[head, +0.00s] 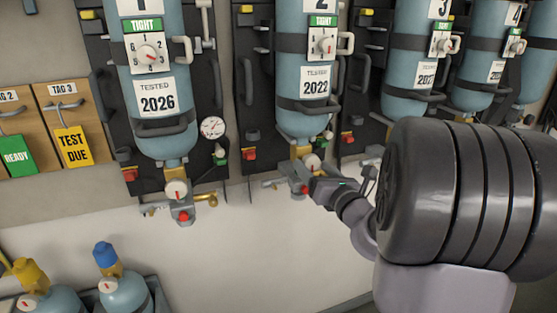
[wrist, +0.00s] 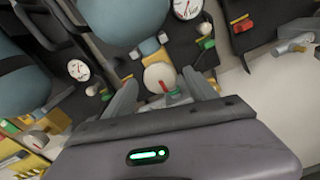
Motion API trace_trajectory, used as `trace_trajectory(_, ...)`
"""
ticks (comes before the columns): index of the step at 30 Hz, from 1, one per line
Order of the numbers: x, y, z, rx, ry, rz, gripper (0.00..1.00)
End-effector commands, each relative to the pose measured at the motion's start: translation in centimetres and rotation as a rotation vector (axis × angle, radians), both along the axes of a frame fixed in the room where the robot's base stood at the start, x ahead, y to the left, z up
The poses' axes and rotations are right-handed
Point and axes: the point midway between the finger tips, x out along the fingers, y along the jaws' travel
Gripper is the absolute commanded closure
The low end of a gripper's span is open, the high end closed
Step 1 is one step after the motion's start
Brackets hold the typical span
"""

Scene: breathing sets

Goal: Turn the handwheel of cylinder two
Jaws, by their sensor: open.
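Cylinder two (head: 304,118) is a blue bottle in a dark rack, valve end down, with a "TESTED 2022" label. Its handwheel (head: 312,162), a pale round knob with a red mark, sits at the lower end. My gripper (head: 314,184) is just below and beside it at the valve, partly hidden by my arm. In the wrist view a pale knob with a red mark (wrist: 158,75), apparently this handwheel, lies between the two spread fingers of my gripper (wrist: 160,82). The gripper is open; I cannot tell whether either finger touches the knob.
Cylinder one (head: 155,130) hangs to the left with its own knob (head: 176,190) and gauge (head: 212,128). Cylinder three (head: 412,65) hangs to the right. Small bottles (head: 122,290) stand lower left. The pale surface below the rack is clear.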

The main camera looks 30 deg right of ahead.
Motion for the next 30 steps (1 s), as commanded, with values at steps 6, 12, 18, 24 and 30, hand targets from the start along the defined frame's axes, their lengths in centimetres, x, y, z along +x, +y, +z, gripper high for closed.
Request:
trace_trajectory(6,2.3,-0.5,0.0,0.001,0.000,0.001,0.34)
trace_trajectory(12,2.5,-0.6,0.1,0.000,0.000,0.000,0.34)
trace_trajectory(18,2.5,-0.6,0.1,0.000,0.000,0.000,0.58)
trace_trajectory(24,2.4,-0.6,0.1,0.000,0.000,0.000,0.97)
trace_trajectory(30,2.4,-0.6,0.0,-0.017,0.004,0.000,0.97)
